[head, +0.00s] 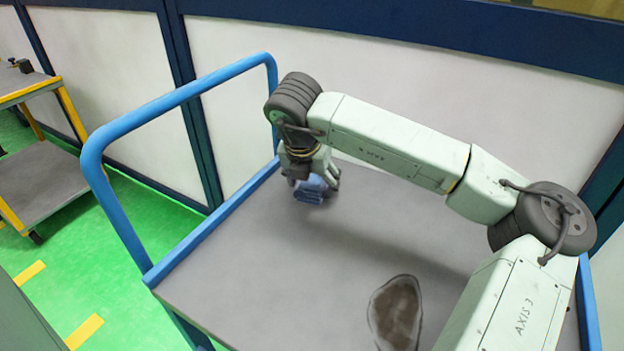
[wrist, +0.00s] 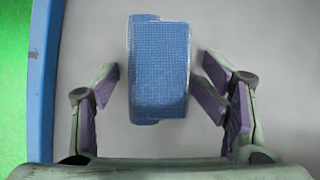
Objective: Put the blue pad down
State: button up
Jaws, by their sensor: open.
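The blue pad (head: 309,191) is at the far left part of the grey cart top (head: 240,262), below my gripper (head: 312,176). In the wrist view the blue pad (wrist: 160,68) lies between the two fingers of my gripper (wrist: 158,80), with a gap on each side. The fingers are open and do not touch it. It looks like a ribbed or woven block, with a second blue layer showing along its left and bottom edge. Whether the pad rests fully on the cart top is hard to tell in the head view.
A blue handrail (head: 180,97) rises at the left end of the cart. A dark brown oval patch or piece (head: 396,315) is on the cart top nearer to me. A yellow-edged shelf cart (head: 42,185) stands at the left on the green floor. White wall panels stand behind.

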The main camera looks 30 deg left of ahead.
jog(key=shift+r, duration=0.2)
jog(key=r+p, duration=0.1)
jog(key=p, duration=0.3)
jog(key=shift+r, duration=0.2)
jog(key=s+d+b+v, duration=0.1)
jog(key=b+v, duration=0.3)
jog(key=v, duration=0.6)
jog(key=shift+f+b, duration=0.2)
jog(key=shift+b, duration=0.15)
